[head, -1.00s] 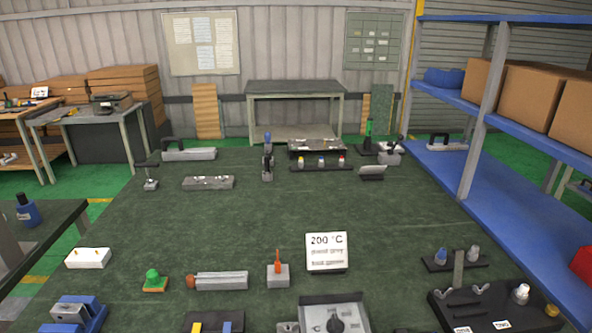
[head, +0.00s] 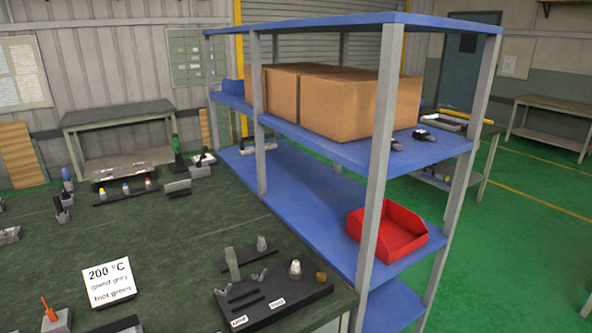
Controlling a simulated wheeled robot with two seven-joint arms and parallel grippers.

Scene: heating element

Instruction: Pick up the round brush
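I cannot single out a round brush for certain; the upright tools are small. A green-handled upright tool (head: 177,150) stands at the back of the dark green table (head: 180,235). A blue-topped tool (head: 67,175) stands at the back left, behind a small dark holder (head: 62,208). An orange pointed tool (head: 47,305) stands in a grey block (head: 57,321) at the lower left. Neither of my grippers shows in the head view.
A blue shelf rack (head: 290,205) stands right of the table, with cardboard boxes (head: 335,105) and a red bin (head: 392,232). A black fixture board (head: 270,308) and a "200 °C" sign (head: 109,283) are on the table. Green floor (head: 510,240) is open at right.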

